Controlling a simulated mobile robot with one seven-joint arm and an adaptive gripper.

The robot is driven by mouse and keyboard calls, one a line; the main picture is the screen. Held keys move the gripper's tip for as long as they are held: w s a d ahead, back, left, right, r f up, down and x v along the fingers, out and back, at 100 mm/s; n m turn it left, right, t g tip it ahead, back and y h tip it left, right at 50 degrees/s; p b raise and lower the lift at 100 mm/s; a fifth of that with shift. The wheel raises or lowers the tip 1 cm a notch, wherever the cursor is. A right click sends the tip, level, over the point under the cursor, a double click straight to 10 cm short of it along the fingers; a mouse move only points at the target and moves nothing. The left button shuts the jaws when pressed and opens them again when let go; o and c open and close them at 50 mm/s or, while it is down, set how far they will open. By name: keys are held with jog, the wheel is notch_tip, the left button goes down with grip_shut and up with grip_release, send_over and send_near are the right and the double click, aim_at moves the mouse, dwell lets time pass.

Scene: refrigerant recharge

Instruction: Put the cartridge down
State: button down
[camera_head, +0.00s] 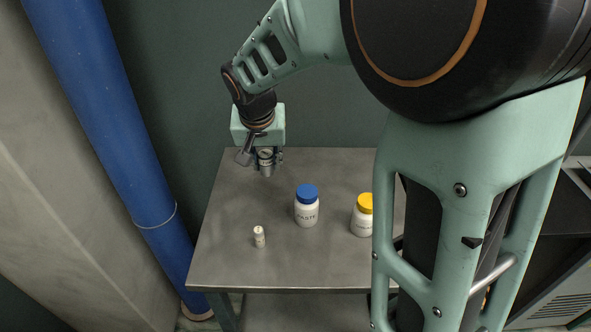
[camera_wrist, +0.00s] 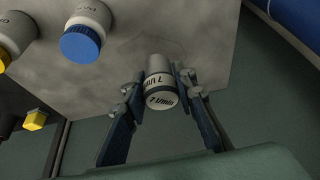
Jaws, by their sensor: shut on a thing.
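My gripper (camera_head: 266,156) is at the far left part of the metal table (camera_head: 240,270), near its back edge. It is shut on the cartridge (camera_head: 267,170), a short grey and pale cylinder. In the wrist view the cartridge (camera_wrist: 159,84) sits between the two fingers (camera_wrist: 158,92), with dark printing on a white band ending in "l/min". Its far end points towards the table top. I cannot tell whether it touches the table or hangs just above it.
A blue-capped white jar (camera_head: 307,207) and a yellow-capped white jar (camera_head: 362,215) stand on the table. A small white cylinder (camera_head: 259,237) stands nearer the front. The table's left side is mostly clear. A blue pipe (camera_head: 110,120) runs left of the table.

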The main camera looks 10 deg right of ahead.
jog(key=w+a+m+b, duration=0.1)
jog(key=w+a+b, duration=0.1)
jog(key=a, duration=0.4)
jog(key=p, duration=0.2)
send_near(250, 170)
jog(key=shift+w+d+f+m+h, duration=0.1)
jog(key=shift+w+f+m+h, duration=0.1)
jog(key=shift+w, duration=0.2)
jog(key=shift+w+d+f+m+h, duration=0.1)
jog(key=shift+w+f, duration=0.1)
jog(key=shift+w, duration=0.2)
jog(key=shift+w+f, duration=0.45)
jog(key=shift+f, duration=0.1)
jog(key=shift+w+f+b, duration=0.1)
jog(key=shift+f+b, duration=0.25)
jog(key=shift+f, duration=1.2)
jog(key=shift+f, duration=0.25)
jog(key=c, duration=1.6)
grip_release()
